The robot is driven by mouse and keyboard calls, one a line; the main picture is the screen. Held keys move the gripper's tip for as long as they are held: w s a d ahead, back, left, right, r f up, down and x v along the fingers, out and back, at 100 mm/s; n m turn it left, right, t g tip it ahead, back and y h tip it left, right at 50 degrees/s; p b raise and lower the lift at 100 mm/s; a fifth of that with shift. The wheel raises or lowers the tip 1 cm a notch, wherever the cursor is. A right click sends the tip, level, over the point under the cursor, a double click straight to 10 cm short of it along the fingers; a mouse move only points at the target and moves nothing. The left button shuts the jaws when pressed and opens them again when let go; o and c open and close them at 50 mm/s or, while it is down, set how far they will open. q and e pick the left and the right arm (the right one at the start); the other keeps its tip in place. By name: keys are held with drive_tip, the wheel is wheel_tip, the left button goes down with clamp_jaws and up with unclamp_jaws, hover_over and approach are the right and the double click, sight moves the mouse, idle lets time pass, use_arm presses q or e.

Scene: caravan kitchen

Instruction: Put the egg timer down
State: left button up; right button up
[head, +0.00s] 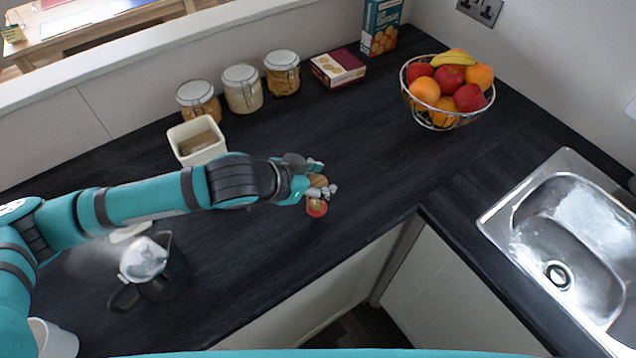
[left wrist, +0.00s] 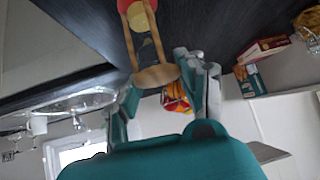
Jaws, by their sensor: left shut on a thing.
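The egg timer (head: 316,208) has a wooden frame and a red part, and shows at the tip of my left arm in the head view. My right gripper is not in view.
A cream container (head: 196,140), several jars (head: 242,88), a small box (head: 338,67) and a blue box (head: 380,27) line the back. A fruit bowl (head: 447,90) and sink (head: 565,240) are right. Worktop around the timer is clear.

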use_arm(q)
wheel_tip(320, 180, down, 2)
drive_tip(key=shift+f, duration=0.15)
drive_tip(key=shift+f, duration=0.1)
drive_tip(key=o, duration=1.2)
drive_tip(key=b+v, duration=0.1)
drive_tip(key=v, duration=1.1)
drive_tip(key=shift+a, duration=0.1)
drive_tip(key=shift+s, duration=0.15)
